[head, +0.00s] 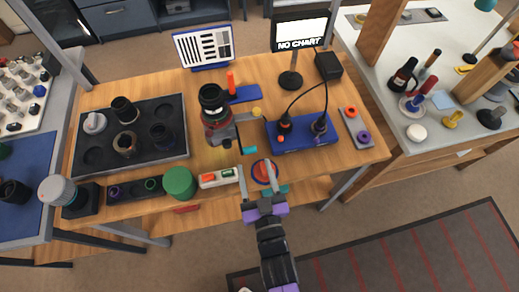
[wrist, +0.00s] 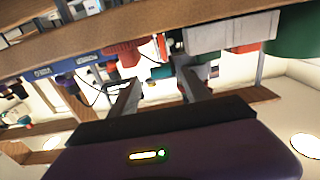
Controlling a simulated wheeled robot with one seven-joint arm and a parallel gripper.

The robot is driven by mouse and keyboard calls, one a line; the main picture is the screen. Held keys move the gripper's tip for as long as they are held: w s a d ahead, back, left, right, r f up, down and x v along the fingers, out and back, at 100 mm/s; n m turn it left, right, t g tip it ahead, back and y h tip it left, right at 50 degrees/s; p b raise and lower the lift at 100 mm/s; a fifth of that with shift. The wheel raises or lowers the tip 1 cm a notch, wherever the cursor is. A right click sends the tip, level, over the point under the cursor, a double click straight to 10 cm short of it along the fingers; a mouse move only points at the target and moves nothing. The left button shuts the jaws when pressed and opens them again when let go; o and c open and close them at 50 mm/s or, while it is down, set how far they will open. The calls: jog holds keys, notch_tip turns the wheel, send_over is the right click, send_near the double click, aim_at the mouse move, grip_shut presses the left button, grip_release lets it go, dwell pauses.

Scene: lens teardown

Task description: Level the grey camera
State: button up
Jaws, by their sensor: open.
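The camera (head: 217,132) stands near the middle of the wooden table in the head view. It has a grey and dark red body, with a large black lens (head: 211,98) on its far side. A grey arm reaches right from it to a yellowish knob (head: 256,111). Its exact tilt is too small to tell. My gripper (head: 257,180) is at the table's front edge, to the right of and nearer than the camera, apart from it. The jaws are open and empty, and their two fingers also show in the wrist view (wrist: 157,90). I cannot clearly make out the camera there.
A red disc with a blue rim (head: 264,171) lies by the fingertips. A green cylinder (head: 180,182) and a white box (head: 217,178) stand left of my gripper. A blue cabled box (head: 302,137) is at right, a dark lens tray (head: 174,151) at left. Two chart screens stand behind.

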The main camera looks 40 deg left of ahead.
aim_at(250, 149)
jog(key=shift+p+x, duration=0.45)
jog(key=shift+x, duration=2.95)
grip_shut()
